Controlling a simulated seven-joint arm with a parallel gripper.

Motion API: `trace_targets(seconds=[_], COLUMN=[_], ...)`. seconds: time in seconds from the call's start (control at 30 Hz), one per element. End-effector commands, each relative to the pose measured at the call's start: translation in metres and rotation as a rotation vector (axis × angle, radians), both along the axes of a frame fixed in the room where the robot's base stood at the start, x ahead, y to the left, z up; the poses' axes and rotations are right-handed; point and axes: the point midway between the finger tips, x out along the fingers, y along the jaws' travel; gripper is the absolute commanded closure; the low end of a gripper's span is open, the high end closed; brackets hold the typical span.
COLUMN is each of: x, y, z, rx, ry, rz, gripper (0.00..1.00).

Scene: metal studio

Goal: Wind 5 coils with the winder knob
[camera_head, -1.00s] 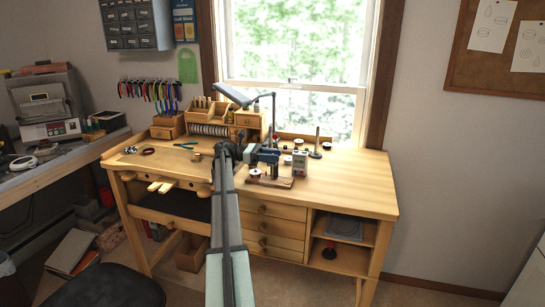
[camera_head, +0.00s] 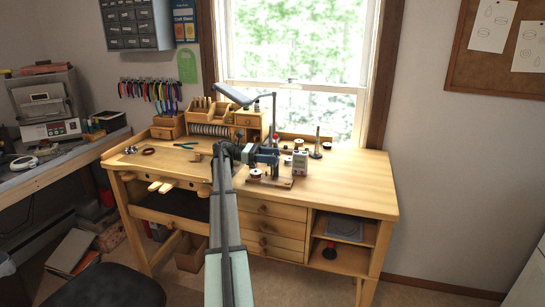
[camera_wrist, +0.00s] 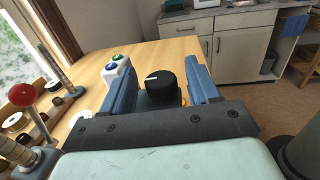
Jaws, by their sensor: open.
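The winder knob (camera_wrist: 166,82), round and black with a white mark, shows in the wrist view between the two blue fingers of my gripper (camera_wrist: 172,72). The fingers stand apart on either side of it, and I cannot tell whether they touch it. In the head view my gripper (camera_head: 262,157) is over the winder's wooden base (camera_head: 278,183) on the bench. My arm hides part of the winder.
The wooden bench (camera_head: 355,185) is clear to the right. Several spools (camera_head: 299,144) and an upright post (camera_head: 317,142) stand behind the winder. A lamp (camera_head: 233,94) arches over the back. A red ball-topped lever (camera_wrist: 22,96) is at the wrist view's left.

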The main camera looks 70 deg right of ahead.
Motion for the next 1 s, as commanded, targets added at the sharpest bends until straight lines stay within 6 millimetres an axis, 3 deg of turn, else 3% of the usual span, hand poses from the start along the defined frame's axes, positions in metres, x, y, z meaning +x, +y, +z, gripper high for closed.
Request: trace_targets(seconds=[0.43,1.0], x=[0.060,0.072], y=[0.005,0.008], z=[0.000,0.004], rx=[0.000,-0.053], ry=[0.001,-0.022], rz=[0.005,0.048], gripper=[0.40,0.40])
